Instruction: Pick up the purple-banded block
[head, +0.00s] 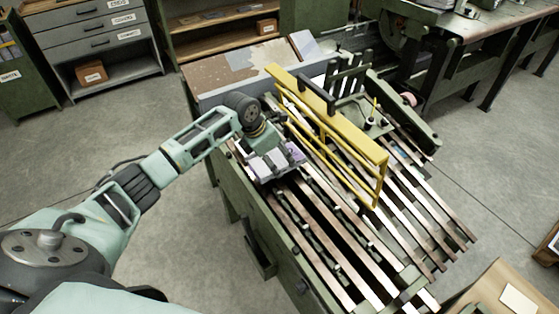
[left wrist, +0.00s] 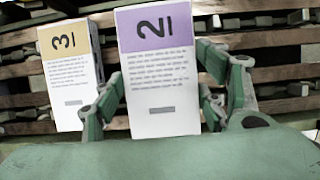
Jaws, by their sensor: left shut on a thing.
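The purple-banded block (left wrist: 157,75) is a white block with a purple band marked 2 and lines of print. In the left wrist view it stands between the fingers of my left gripper (left wrist: 155,100), which is shut on it. A yellow-banded block (left wrist: 72,75) marked 3 stands just left of it. My right gripper is not in view.
The slatted table (head: 310,215) has gaps between its bars. A yellow guard rail (head: 335,125) rises just right of my left gripper. A small black pot (head: 370,124) stands beyond the rail. Grey drawers (head: 95,38) and open floor lie at the left.

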